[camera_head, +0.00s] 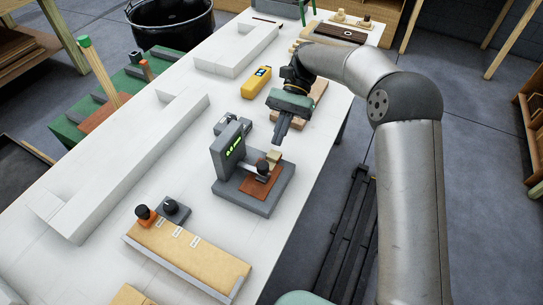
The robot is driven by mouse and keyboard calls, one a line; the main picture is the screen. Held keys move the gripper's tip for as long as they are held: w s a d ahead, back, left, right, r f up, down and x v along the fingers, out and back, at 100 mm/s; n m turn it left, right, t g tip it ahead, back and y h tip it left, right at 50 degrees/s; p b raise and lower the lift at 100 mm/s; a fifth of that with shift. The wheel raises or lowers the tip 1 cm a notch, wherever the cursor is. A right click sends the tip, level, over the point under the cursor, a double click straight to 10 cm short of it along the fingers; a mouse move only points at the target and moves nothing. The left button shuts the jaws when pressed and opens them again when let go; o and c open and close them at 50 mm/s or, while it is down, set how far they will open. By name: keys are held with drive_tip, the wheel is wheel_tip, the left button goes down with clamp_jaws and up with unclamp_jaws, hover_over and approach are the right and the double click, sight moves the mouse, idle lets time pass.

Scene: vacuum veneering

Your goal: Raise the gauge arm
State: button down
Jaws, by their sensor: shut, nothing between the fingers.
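The gauge (231,150) is a dark grey upright with a lit green readout, standing on a grey base (262,205) on the white table. Its gauge arm (254,170) reaches right from the upright and ends in a dark round knob (263,166). A brown veneer piece (261,183) lies on the base under the arm end, and a small tan block sits beside the knob. I cannot tell whether the arm touches the veneer. My gripper (279,138) is shut and empty, pointing down, behind and above the gauge, apart from the knob.
A yellow handheld device (256,83) and a wooden board lie behind the gauge. In front is a tan panel (187,254) with orange and black knobs. Long white blocks (130,165) line the left. The table (300,200) is bare right of the gauge.

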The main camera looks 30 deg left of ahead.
sight(271, 168)
drive_tip(key=x, duration=0.6)
drive_tip(key=shift+s+f, duration=0.15)
drive_tip(key=shift+f, duration=0.05)
drive_tip(key=shift+r+p, duration=0.1)
drive_tip(key=shift+p, duration=0.2)
